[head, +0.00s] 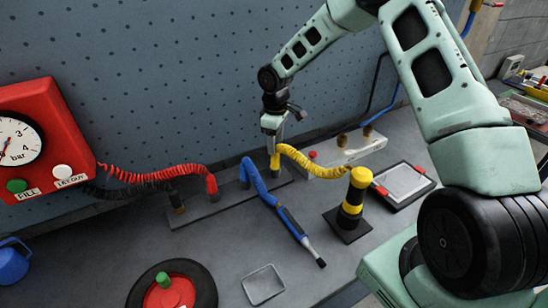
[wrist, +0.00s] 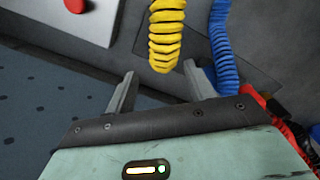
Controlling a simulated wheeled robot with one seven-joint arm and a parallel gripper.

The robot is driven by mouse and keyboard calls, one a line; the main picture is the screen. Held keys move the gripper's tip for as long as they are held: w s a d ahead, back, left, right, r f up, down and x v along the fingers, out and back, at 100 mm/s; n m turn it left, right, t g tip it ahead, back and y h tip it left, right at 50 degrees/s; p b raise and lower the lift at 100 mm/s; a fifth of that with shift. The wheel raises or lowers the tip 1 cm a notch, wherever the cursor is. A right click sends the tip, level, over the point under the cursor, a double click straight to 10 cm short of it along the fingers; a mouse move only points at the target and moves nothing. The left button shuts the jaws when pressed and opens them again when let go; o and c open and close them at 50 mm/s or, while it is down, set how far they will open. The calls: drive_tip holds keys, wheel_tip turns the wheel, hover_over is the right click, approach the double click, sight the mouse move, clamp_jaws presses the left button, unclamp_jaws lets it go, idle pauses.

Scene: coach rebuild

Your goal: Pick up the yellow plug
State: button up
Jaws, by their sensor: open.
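A yellow coiled hose (head: 312,163) runs between a short upright yellow end piece (head: 275,163) on the grey rail and a yellow-and-black cylinder (head: 352,198) on a dark square base. I cannot tell for sure which end is the plug. My gripper (head: 274,139) is just above the end piece at the rail, pointing down. In the wrist view my open gripper (wrist: 160,72) has the yellow coil (wrist: 167,36) showing between and beyond its fingertips. I cannot tell whether the fingers touch it. The lower part of the plug is hidden in the wrist view.
A blue hose (head: 254,176) with a blue-black tool (head: 290,223) stands close by on the rail (head: 228,199), and a red coiled hose (head: 150,170) is farther left. A grey tray (head: 263,298), a framed panel (head: 404,184) and a red gauge box (head: 62,125) are around. The pegboard wall is close behind.

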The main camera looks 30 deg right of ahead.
sight(275, 160)
wheel_tip(275, 160, down, 2)
drive_tip(key=shift+f+p, duration=0.25)
drive_tip(key=shift+p, duration=0.05)
drive_tip(key=shift+s+f+p, duration=0.1)
drive_tip(key=shift+f+p, duration=0.45)
drive_tip(key=shift+a+f+p, duration=0.1)
drive_tip(key=shift+f+p, duration=0.85)
drive_tip(key=shift+f, duration=1.15)
drive_tip(key=c, duration=1.1)
